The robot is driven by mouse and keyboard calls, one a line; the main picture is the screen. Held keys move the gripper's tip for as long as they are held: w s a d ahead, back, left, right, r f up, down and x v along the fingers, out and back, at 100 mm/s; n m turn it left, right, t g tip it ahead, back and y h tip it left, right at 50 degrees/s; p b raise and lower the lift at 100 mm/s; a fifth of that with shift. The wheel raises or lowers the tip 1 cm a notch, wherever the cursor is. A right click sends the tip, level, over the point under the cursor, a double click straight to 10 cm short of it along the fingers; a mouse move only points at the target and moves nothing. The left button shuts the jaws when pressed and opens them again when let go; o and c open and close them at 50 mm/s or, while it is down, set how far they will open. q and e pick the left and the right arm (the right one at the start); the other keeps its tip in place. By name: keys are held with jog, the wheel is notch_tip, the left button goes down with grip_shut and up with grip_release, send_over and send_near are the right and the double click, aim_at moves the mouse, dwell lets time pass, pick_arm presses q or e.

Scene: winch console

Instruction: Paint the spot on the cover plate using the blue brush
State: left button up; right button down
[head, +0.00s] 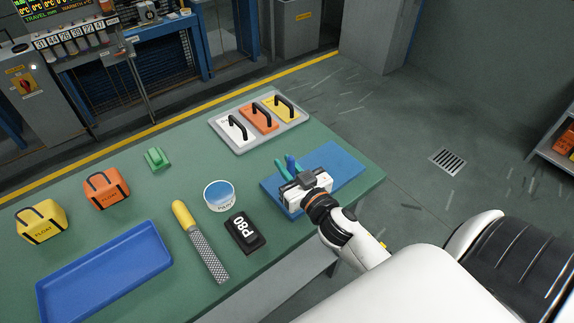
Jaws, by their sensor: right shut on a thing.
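My right gripper (305,182) is over the left part of a blue mat (345,163) at the table's right end. It is shut on a slim tool, and the blue end (291,162) of what looks like the blue brush sticks up just behind the jaws. A teal piece (281,168) shows beside it. The gripper hides the bristles and most of the tool. A white pot (219,204) marked PAINT, with blue inside, stands left of the gripper. White, orange and yellow handled plates lie on a grey panel (290,136) at the back. I cannot make out a spot. My left gripper is not in view.
A black P80 block (245,233) and a yellow-handled file (205,245) lie in front of the pot. The mat's right part is clear.

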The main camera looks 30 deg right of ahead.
jog(key=shift+f, duration=0.3)
dwell(0.6)
jog(key=shift+d, duration=0.15)
jog(key=d+p, duration=0.5)
jog(key=d, duration=0.5)
jog(key=shift+w+p, duration=0.4)
dwell(4.6)
